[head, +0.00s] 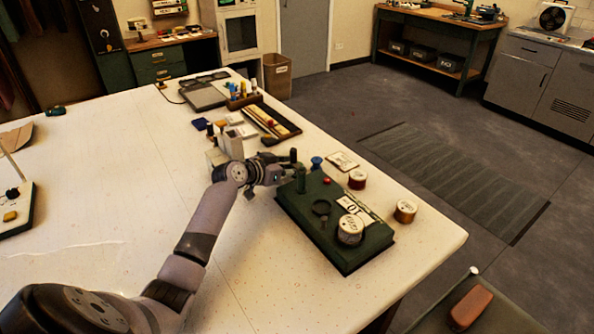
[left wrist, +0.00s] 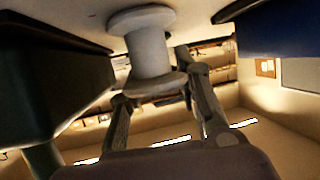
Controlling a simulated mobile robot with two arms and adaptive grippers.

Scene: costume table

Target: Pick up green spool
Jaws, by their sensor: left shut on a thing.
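My left gripper (head: 285,171) reaches from the left to the far left corner of a dark green box (head: 335,238). In the left wrist view, its fingers (left wrist: 158,95) are shut on a pale grey spool (left wrist: 150,52); the spool does not look green there. I cannot make out this spool in the head view. A small dark green cylinder (head: 300,181) shows just beside the gripper, at the box's far left corner; I cannot tell whether it is a spool. My right gripper is not in view.
A white-topped spool (head: 350,229) and a dark ring (head: 321,208) are on the box. A blue spool (head: 317,162), a red spool (head: 357,179) and a tan spool (head: 405,211) stand around it. A wooden tray (head: 285,134) lies behind. The table's left middle is clear.

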